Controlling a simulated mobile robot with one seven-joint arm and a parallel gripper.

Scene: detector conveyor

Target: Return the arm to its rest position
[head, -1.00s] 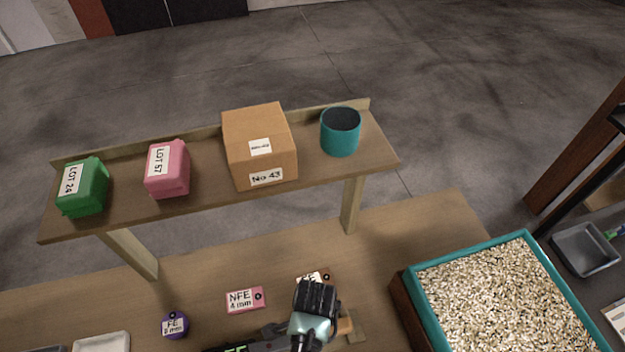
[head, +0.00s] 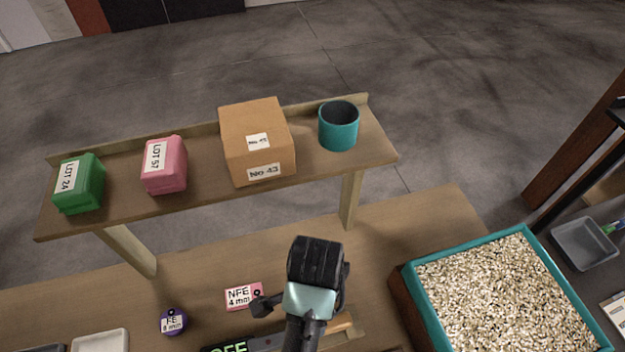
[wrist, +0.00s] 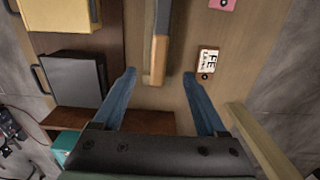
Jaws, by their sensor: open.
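My gripper (wrist: 159,75) is open in the wrist view, with its two blue fingers apart and nothing between them. In the head view my arm rises from the bottom edge over the bench, and its black end covers part of the bench top; the fingertips are hidden there.
A raised shelf (head: 215,200) holds a green LOT 24 container (head: 82,185), a pink LOT 57 container (head: 165,167), a cardboard box (head: 257,143) and a teal cup (head: 339,127). A teal-rimmed grain tray (head: 412,290) stands right.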

